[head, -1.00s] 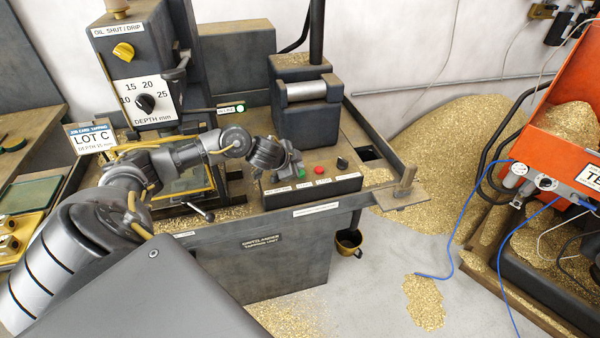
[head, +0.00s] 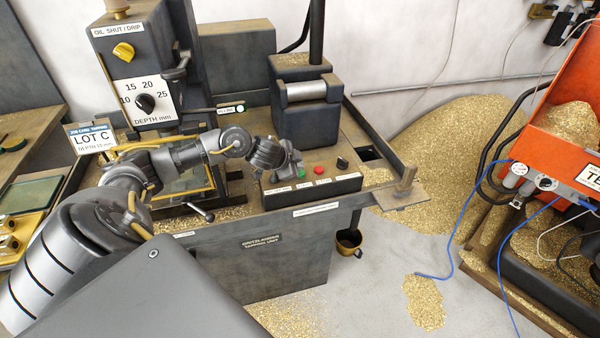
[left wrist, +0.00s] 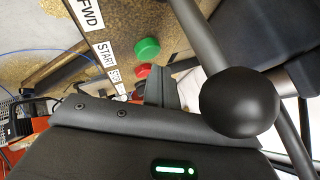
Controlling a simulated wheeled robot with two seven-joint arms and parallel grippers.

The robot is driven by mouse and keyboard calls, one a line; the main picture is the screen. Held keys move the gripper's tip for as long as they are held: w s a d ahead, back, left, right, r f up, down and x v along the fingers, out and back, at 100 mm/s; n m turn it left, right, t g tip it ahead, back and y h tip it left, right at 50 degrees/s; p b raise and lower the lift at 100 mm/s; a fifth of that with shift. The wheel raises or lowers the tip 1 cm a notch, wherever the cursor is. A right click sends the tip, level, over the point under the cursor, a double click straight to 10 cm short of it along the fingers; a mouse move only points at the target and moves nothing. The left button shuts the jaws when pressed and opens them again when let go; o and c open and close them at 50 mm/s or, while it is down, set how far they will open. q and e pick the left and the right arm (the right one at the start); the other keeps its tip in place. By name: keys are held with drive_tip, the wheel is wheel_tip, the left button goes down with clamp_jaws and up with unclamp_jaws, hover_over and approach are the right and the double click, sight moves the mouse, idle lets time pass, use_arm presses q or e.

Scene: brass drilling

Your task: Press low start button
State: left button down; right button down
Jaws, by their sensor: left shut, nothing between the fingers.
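The green start button (head: 301,174) sits on the dark control box at the front of the tapping unit. In the left wrist view the green button (left wrist: 147,49) is a round cap beside a START label (left wrist: 103,53). My left gripper (head: 295,163) is shut and empty, just above and behind the green button in the head view. In the left wrist view its fingertips (left wrist: 160,88) show close to the buttons. I cannot tell whether they touch the green one. My right gripper is out of view.
A red button (head: 319,170) and a black knob (head: 342,163) are on the same box, right of the green one. A dark ball (left wrist: 240,103) is close in the left wrist view. A dark press block (head: 305,110) stands behind the box. Brass chips lie around.

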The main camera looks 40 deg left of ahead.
use_arm(q)
drive_tip(key=shift+f, duration=0.15)
drive_tip(key=shift+f, duration=0.25)
idle(0.6)
